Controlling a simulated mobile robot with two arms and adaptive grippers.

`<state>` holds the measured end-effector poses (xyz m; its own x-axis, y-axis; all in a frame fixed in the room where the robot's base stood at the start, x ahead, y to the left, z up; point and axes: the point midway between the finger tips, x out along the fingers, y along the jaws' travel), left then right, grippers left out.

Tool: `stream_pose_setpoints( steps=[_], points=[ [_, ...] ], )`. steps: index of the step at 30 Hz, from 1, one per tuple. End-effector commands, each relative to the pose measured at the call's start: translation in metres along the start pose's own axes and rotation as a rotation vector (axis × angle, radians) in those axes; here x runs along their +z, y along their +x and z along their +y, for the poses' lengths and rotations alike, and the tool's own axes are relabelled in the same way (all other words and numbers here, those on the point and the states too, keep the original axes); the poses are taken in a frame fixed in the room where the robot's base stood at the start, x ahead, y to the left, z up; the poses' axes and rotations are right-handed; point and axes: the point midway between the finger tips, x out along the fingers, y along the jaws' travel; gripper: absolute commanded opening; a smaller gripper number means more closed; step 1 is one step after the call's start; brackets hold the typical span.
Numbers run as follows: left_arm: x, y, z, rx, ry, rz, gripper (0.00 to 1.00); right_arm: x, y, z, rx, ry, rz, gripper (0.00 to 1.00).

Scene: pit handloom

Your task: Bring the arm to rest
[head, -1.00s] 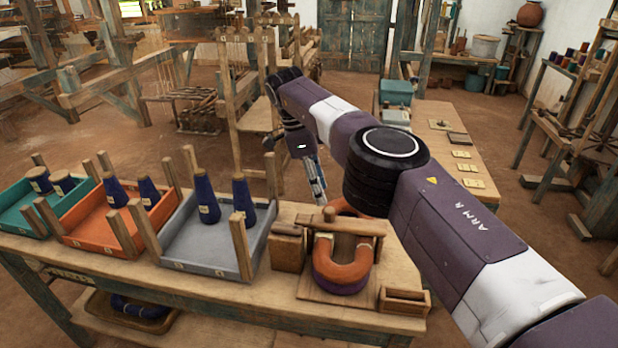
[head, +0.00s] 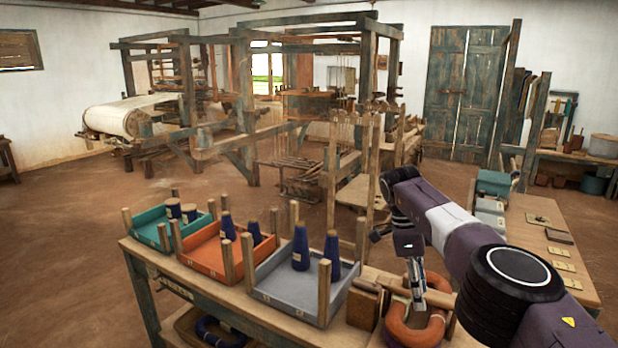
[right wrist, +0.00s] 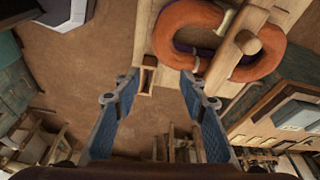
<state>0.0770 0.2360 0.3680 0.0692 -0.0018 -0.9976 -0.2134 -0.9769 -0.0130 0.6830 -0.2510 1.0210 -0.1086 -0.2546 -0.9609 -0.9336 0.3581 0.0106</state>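My right arm (head: 460,235) reaches in from the lower right of the head view, bent at a dark joint, with its wrist turned down. My right gripper (head: 418,300) points down and overlaps the orange ring-shaped piece (head: 403,335) at the bench end. The orange ring (right wrist: 180,20) lies beyond the fingertips there, on a wooden board. I cannot tell the exact gap between them. My left gripper is not in view.
The bench (head: 215,300) holds teal (head: 150,222), orange (head: 205,262) and grey (head: 290,290) trays with dark blue cones. A side table (head: 570,292) with small items stands right of my arm. A wooden loom (head: 245,100) stands behind; open floor lies at left.

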Motion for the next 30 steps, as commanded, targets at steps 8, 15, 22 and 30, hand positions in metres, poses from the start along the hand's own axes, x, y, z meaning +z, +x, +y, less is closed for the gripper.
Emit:
stream_pose_setpoints(
  steps=[8, 15, 22, 30],
  points=[
    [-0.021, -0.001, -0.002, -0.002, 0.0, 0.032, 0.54, 0.044, 0.037, 0.014, 0.049, -0.004, -0.114, 0.39],
    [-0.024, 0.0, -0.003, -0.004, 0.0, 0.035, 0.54, 0.101, 0.08, 0.038, 0.127, 0.016, -0.27, 0.39],
    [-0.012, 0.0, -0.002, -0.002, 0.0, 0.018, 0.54, 0.19, 0.136, 0.09, 0.297, 0.123, -0.536, 0.39],
    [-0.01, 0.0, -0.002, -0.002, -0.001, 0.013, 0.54, 0.317, 0.197, 0.171, 0.757, 0.674, -0.999, 0.39]
  ],
)
